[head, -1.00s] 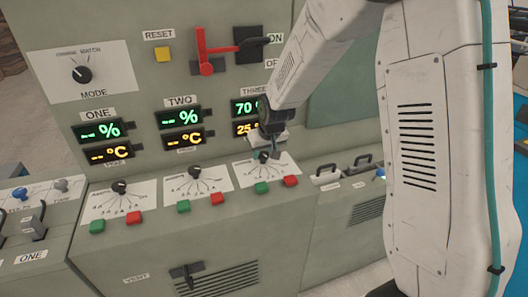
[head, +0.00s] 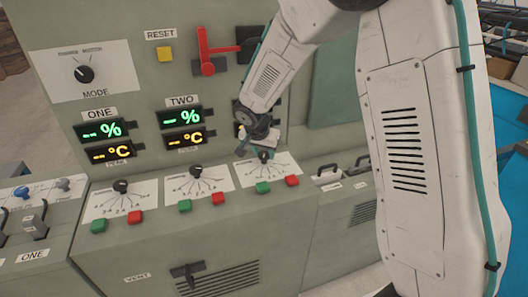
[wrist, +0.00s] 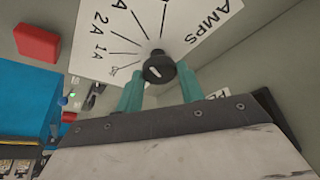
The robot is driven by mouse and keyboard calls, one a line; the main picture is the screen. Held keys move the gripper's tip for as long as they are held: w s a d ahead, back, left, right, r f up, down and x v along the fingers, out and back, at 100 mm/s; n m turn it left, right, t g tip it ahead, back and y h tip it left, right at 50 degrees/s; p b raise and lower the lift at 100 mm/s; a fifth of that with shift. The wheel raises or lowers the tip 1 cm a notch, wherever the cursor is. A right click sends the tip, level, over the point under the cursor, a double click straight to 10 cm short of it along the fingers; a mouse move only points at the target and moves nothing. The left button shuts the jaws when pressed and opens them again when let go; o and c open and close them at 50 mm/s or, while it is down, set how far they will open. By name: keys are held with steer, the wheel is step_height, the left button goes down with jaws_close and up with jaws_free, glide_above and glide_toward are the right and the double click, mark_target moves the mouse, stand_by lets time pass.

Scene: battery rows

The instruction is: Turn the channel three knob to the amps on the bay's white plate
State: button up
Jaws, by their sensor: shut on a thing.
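The channel three knob (wrist: 158,68) is a black round knob with a short white mark, on a white dial plate (wrist: 112,25) with radiating lines. The readable marks are 1A, 2A and AMPS; others are cut off. My gripper (wrist: 160,80) is shut on the knob, with one teal finger on each side of it. In the head view my gripper (head: 262,150) is at the top of the channel three dial (head: 278,166) and mostly hides the knob. I cannot make out which mark the knob points at. I cannot identify the bay's white plate.
A green button (head: 263,187) and a red button (head: 292,180) sit just below the dial. Channel one's knob (head: 120,186) and channel two's knob (head: 196,169) are to the left. Black handles (head: 328,171) stand to the right. A red lever (head: 207,65) is above.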

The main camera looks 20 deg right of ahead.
steer(key=shift+f+m+g, duration=0.1)
steer(key=shift+m+g, duration=0.2)
steer(key=shift+m, duration=0.2)
steer(key=o, duration=1)
steer(key=shift+c, duration=0.2)
steer(key=v, duration=0.8)
steer(key=shift+s+f, duration=0.1)
